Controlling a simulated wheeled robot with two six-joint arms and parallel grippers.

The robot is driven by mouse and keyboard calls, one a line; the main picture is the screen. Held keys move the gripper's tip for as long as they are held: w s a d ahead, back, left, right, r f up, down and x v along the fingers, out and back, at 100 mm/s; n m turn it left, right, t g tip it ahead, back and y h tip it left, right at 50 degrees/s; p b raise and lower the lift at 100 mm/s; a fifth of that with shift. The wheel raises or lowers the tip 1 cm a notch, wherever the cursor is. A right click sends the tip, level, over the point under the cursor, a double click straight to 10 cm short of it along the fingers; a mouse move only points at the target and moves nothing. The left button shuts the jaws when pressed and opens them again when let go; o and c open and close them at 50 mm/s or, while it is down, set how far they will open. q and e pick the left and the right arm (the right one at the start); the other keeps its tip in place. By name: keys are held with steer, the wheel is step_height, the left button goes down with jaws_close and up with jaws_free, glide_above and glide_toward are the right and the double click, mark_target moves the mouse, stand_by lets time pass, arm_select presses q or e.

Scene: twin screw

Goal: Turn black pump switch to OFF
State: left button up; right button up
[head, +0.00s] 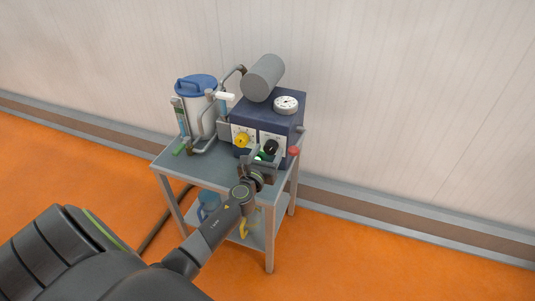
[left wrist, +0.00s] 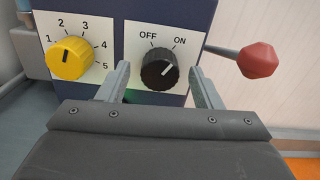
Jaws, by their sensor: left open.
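The black pump switch (left wrist: 159,70) is a round knob on a white plate marked OFF and ON, on the front of a dark blue pump box (head: 283,112). Its white pointer line slants up and right, toward ON. In the head view the black knob (head: 271,147) shows just above my left gripper (head: 262,161). In the left wrist view my left gripper (left wrist: 158,82) is open, with one finger on each side of the knob. Gaps show between the fingers and the knob, and nothing is held. My right gripper is not in view.
A yellow dial (left wrist: 70,58) numbered 1 to 5 is left of the switch. A red-tipped lever (left wrist: 258,62) juts out on the right. A blue-lidded white canister (head: 199,105) and pipes stand left on the grey cart (head: 172,161). A wall is behind.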

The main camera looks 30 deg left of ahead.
arm_select(q)
steer(key=shift+w, duration=0.15)
steer(key=shift+c, duration=0.5)
steer(key=c, duration=0.9)
